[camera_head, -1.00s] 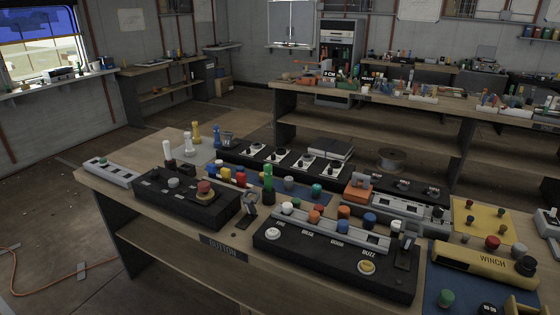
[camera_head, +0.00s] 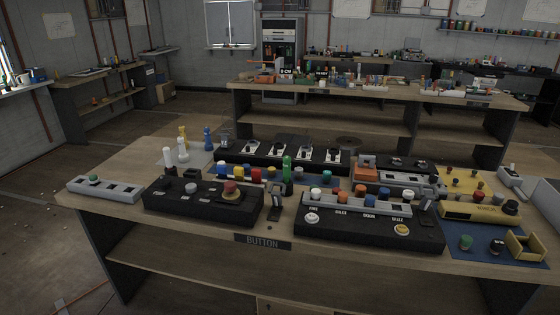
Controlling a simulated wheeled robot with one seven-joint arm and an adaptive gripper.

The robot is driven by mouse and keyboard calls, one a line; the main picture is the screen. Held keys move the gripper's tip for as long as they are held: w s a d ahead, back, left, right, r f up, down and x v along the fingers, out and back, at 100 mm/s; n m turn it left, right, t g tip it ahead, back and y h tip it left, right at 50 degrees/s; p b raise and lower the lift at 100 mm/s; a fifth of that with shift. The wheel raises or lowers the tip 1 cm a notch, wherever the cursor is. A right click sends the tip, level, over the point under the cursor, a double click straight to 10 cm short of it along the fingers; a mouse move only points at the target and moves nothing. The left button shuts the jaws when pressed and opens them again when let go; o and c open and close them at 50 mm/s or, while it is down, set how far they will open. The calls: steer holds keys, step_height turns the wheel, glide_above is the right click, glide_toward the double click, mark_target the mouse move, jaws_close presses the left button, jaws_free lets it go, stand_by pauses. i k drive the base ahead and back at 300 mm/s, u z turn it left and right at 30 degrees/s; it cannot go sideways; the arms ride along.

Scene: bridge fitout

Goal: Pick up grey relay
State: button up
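I cannot pick out the grey relay for certain among the small parts on the workbench (camera_head: 130,225). Grey things there include a light grey block (camera_head: 514,180) at the right end, a long grey strip (camera_head: 372,203) with coloured caps behind the right black button box (camera_head: 368,232), and a grey strip (camera_head: 103,188) with a green button at the left end. A small dark upright part (camera_head: 275,207) stands between the two black boxes. My gripper is not in view.
A left black box (camera_head: 202,202) carries a red button. A yellow box (camera_head: 480,212) and a yellow open bracket (camera_head: 525,245) lie at the right, near a blue mat (camera_head: 445,250). White, yellow and blue pieces stand at the back left. A second bench (camera_head: 370,92) stands behind.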

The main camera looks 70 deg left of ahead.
mark_target(299, 170)
steer(key=u, duration=2.35)
steer(key=i, duration=0.35)
steer(key=u, duration=0.05)
